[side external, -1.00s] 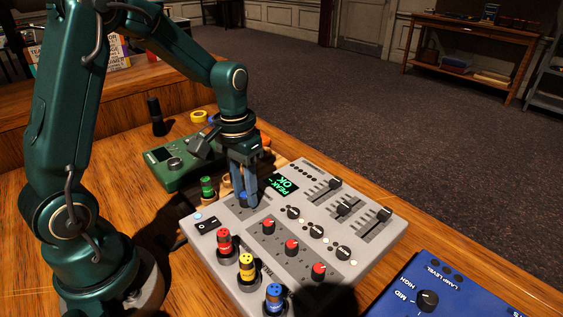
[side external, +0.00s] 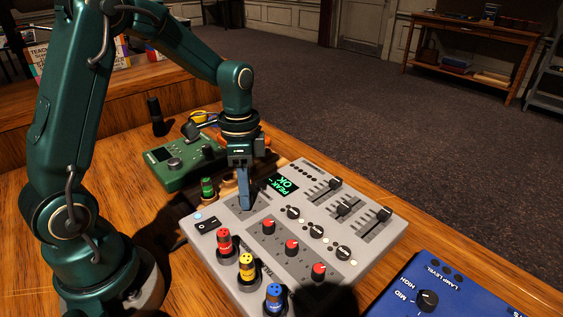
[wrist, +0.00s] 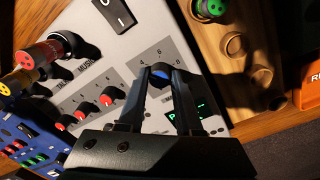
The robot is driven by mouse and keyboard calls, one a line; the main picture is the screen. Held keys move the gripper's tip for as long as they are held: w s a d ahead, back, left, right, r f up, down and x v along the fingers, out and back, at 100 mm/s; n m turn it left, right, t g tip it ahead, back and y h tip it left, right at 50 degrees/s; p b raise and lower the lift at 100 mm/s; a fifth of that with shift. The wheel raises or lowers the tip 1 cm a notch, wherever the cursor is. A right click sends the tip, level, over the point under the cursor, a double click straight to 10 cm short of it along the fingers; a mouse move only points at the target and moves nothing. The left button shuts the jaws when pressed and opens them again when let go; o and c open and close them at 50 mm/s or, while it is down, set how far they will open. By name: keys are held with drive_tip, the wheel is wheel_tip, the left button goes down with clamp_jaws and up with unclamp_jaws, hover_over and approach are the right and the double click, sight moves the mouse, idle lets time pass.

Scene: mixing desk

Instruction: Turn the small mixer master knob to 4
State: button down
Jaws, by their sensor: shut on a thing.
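The small mixer is a light grey panel (side external: 350,282) on the wooden desk. My gripper (side external: 245,205) points straight down at its upper left part, with the fingers seen edge-on. In the wrist view, the fingers are closed on the blue-topped master knob (wrist: 158,76), one on each side. The knob is hidden behind the fingers in the side view. Small printed numerals show around the knob in the wrist view, partly covered by the fingers. I cannot read the pointer's setting. The green display (side external: 283,185) beside it reads PEAK OK.
Red, yellow and blue plugs stand along the mixer's near left edge, by a black rocker switch (side external: 207,225). Red-topped knobs (side external: 291,247), black knobs and faders (side external: 379,216) fill the rest. A green box (side external: 180,162) lies behind; a blue panel (side external: 460,290) lies right.

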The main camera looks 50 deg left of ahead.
drive_tip(key=shift+m, duration=0.4)
drive_tip(key=c, duration=0.6)
unclamp_jaws()
drive_tip(key=shift+w+a+r, duration=0.1)
drive_tip(key=shift+r, duration=2.5)
drive_tip(key=s+d+r+n+t, duration=0.1)
drive_tip(key=s+r+n+t, duration=0.1)
drive_tip(key=s, duration=0.1)
drive_tip(key=s+d+r+n+t, duration=0.2)
drive_tip(key=s+n, duration=0.1)
drive_tip(key=s, duration=0.1)
drive_tip(key=s+d+r+n+t, duration=0.2)
drive_tip(key=s+n, duration=0.1)
drive_tip(key=s, duration=0.1)
drive_tip(key=shift+d, duration=0.25)
